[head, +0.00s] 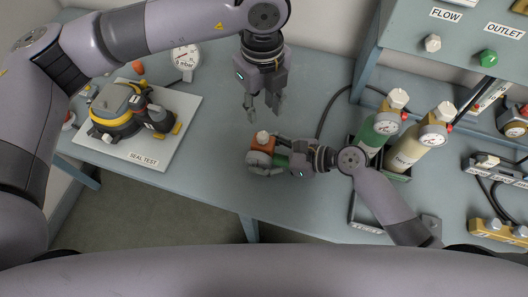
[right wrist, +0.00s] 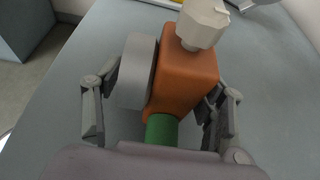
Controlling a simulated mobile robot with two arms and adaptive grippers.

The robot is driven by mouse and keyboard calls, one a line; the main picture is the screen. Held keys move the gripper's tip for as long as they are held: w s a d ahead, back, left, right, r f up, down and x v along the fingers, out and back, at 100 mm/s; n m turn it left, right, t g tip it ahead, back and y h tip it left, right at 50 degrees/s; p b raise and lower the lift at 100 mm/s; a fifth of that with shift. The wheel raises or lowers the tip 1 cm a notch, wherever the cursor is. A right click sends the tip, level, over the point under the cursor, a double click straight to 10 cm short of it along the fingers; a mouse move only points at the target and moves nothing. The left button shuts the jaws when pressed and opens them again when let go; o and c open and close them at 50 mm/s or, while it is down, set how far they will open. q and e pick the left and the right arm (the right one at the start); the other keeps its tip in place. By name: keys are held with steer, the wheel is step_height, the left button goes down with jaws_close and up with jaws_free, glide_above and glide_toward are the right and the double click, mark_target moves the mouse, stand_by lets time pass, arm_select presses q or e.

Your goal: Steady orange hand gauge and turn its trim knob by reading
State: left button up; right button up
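The orange hand gauge (head: 262,145) is on the table at mid picture. It has a pale faceted trim knob (head: 263,136) on top, a round grey dial housing (right wrist: 137,70) at its side and a green stem (right wrist: 161,131). In the right wrist view the orange body (right wrist: 187,82) is large, and the dial face is turned away. My right gripper (right wrist: 162,88) has its fingers on both sides of the gauge, close against dial housing and body. My left gripper (head: 264,113) is above the knob, apart from it, fingers pointing down, open and empty.
A white seal test board (head: 150,155) with a yellow and black device lies left, near a round bar gauge (head: 186,57). Green (head: 377,133) and cream (head: 408,150) cylinders stand right in a dark holder. A panel marked FLOW and OUTLET (head: 470,30) is at upper right.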

mark_target(263, 135)
steer(key=c, duration=1.2)
arm_select(q)
steer(key=shift+o, duration=1.2)
steer(key=shift+r, duration=0.1)
steer(key=m, duration=0.2)
steer(key=r+m, duration=0.1)
steer(key=m, duration=0.1)
steer(key=shift+r, duration=0.2)
step_height(263, 135, down, 11)
steer(key=m, duration=0.3)
steer(key=shift+f+m, duration=0.1)
steer(key=shift+m, duration=0.2)
steer(key=shift+c, duration=0.2)
jaws_close()
